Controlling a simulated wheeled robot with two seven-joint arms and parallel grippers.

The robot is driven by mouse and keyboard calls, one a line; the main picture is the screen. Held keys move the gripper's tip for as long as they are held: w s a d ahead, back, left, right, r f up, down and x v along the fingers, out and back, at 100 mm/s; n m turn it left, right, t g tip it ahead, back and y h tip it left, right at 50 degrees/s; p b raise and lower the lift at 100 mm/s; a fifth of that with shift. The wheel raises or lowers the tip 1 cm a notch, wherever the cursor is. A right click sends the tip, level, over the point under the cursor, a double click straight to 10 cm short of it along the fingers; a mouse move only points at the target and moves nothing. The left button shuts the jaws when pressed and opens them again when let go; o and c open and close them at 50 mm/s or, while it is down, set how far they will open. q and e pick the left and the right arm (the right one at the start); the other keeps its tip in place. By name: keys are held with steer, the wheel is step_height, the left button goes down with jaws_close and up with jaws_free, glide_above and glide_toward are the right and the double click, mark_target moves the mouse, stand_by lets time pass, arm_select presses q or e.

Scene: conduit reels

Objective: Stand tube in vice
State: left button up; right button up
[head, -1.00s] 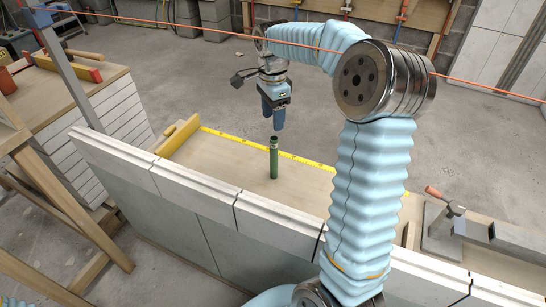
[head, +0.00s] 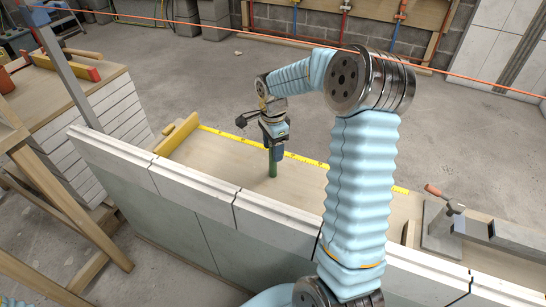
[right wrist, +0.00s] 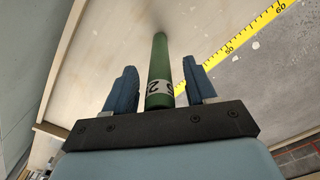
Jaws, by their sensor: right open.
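The green tube (head: 272,164) stands upright on the wooden bench top. In the right wrist view the green tube (right wrist: 159,72) carries a white label with black marks, and it lies between the two blue fingers. My right gripper (head: 275,151) is over the tube's upper end, and in the wrist view my right gripper (right wrist: 158,82) is open with a gap on each side of the tube. My left gripper is not in view.
A yellow measuring tape (head: 305,160) runs along the bench behind the tube. A pale panelled wall (head: 190,195) edges the bench in front. An orange line crosses the upper view.

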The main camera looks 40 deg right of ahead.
steer(key=shift+c, duration=0.5)
jaws_close()
steer(key=shift+r, duration=0.15)
